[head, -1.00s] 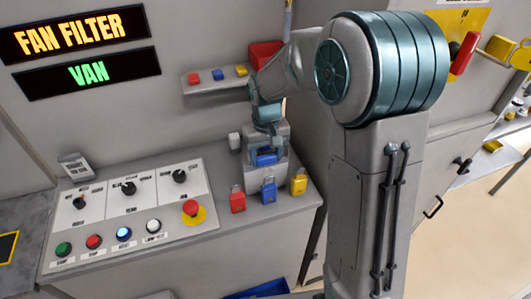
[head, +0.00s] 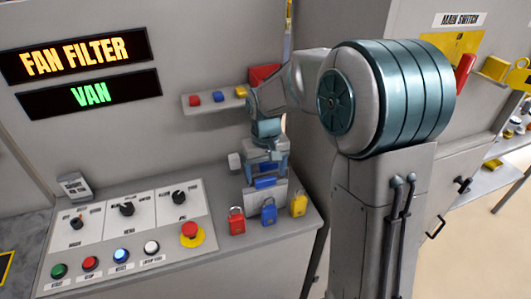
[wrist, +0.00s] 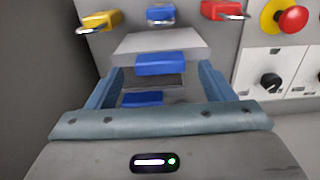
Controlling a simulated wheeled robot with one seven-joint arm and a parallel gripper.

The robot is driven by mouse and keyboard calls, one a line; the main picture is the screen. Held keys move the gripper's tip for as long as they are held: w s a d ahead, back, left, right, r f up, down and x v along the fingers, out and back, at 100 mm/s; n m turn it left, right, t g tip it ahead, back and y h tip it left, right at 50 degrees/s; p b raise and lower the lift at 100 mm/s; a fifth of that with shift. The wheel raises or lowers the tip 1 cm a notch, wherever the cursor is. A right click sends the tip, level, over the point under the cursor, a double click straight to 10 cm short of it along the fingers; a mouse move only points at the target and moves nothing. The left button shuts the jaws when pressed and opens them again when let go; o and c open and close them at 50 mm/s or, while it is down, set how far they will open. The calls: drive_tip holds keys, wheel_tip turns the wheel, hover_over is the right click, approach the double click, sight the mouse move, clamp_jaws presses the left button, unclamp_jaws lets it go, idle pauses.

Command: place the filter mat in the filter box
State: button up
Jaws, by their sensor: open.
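My gripper (head: 264,165) is over the right end of the console, its jaws apart. In the wrist view its two fingers stand on either side of a grey box-like part (wrist: 160,43) with a blue block (wrist: 162,64) on its near face. A second blue piece (wrist: 142,98) shows between the fingers, nearer the palm. The blue block also shows in the head view (head: 265,182), just under the gripper. I cannot tell whether the fingers touch anything. Which of these parts is the filter mat or the filter box is not clear; the gripper hides part of them.
Red (head: 237,222), blue (head: 269,212) and yellow (head: 299,204) padlocks stand in front of the grey part. The control panel (head: 205,212) with an emergency stop (head: 190,231) lies to the left. A small shelf (head: 208,109) is on the wall above. A display (head: 90,96) reads VAN.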

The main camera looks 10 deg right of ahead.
wheel_tip(320, 180, up, 10)
drive_tip(key=s+d+f+m+t, duration=0.1)
drive_tip(key=s+d, duration=0.2)
drive_tip(key=s, duration=0.7)
drive_tip(key=s+d+f+m+t, duration=0.1)
drive_tip(key=s+d, duration=0.3)
drive_tip(key=s, duration=0.6)
drive_tip(key=shift+t+b, duration=0.45)
drive_tip(key=shift+t, duration=0.35)
drive_tip(key=shift+s+d+f, duration=0.15)
drive_tip(key=shift+s+f, duration=0.1)
drive_tip(key=shift+c, duration=0.2)
